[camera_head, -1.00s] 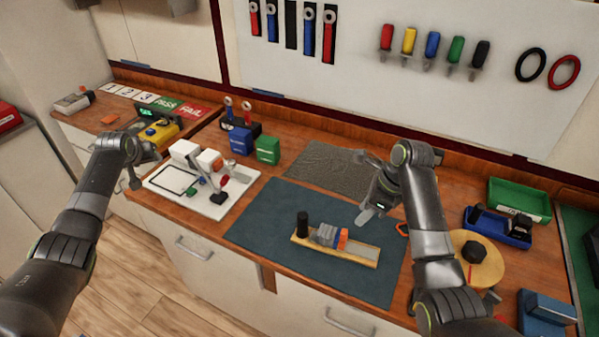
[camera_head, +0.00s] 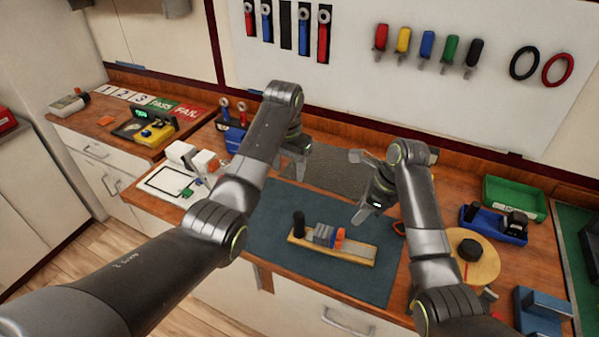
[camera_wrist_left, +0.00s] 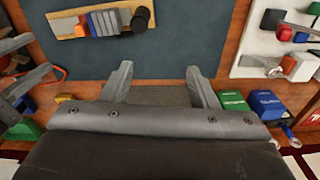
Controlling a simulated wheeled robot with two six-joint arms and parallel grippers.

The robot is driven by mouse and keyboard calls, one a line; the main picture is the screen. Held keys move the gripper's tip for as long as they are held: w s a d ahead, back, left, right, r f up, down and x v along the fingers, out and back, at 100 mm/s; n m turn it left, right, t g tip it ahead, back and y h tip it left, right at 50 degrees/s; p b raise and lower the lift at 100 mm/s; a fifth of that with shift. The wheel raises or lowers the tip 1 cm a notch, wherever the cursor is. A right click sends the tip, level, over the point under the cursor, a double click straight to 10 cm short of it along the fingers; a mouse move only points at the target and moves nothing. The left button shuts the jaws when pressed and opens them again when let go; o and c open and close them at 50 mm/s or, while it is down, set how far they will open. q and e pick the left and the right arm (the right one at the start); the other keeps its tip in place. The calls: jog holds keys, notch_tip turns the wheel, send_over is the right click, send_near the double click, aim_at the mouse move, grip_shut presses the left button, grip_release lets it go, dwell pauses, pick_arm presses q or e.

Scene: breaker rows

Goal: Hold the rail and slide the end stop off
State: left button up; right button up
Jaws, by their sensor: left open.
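The rail (camera_head: 359,249) lies on a light wooden base on the blue-grey mat. A black upright cylinder (camera_head: 299,224) stands at the base's left end. The left wrist view also shows the rail (camera_wrist_left: 66,27), orange piece (camera_wrist_left: 81,27) and black cylinder (camera_wrist_left: 141,17). My left gripper (camera_head: 292,163) is open and empty above the mat's back edge, behind the rail; its fingers (camera_wrist_left: 160,82) are apart. My right gripper (camera_head: 362,186) is open and empty, behind and right of the blocks.
The mat (camera_head: 272,205) is clear around the base. A white board with a small fixture (camera_head: 165,186) is left. A round wooden disc with a black knob (camera_head: 474,258), blue bin (camera_head: 494,224) and green bin (camera_head: 515,198) are right. A grey textured mat (camera_head: 335,172) lies behind.

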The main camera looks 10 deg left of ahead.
aim_at(341, 231)
pick_arm(q)
jog(key=shift+m+g, duration=0.4)
jog(key=shift+m, duration=0.1)
jog(key=d+f, duration=0.1)
jog(key=f, duration=0.4)
jog(key=s+d+f, duration=0.1)
jog(key=f, duration=0.5)
jog(key=s+d+f, duration=0.1)
jog(key=f, duration=0.5)
jog(key=shift+f, duration=0.15)
jog(key=shift+c, duration=0.3)
grip_shut()
pick_arm(e)
jog(key=shift+o, duration=0.6)
jog(key=x, duration=0.9)
jog(key=shift+a+f, duration=0.2)
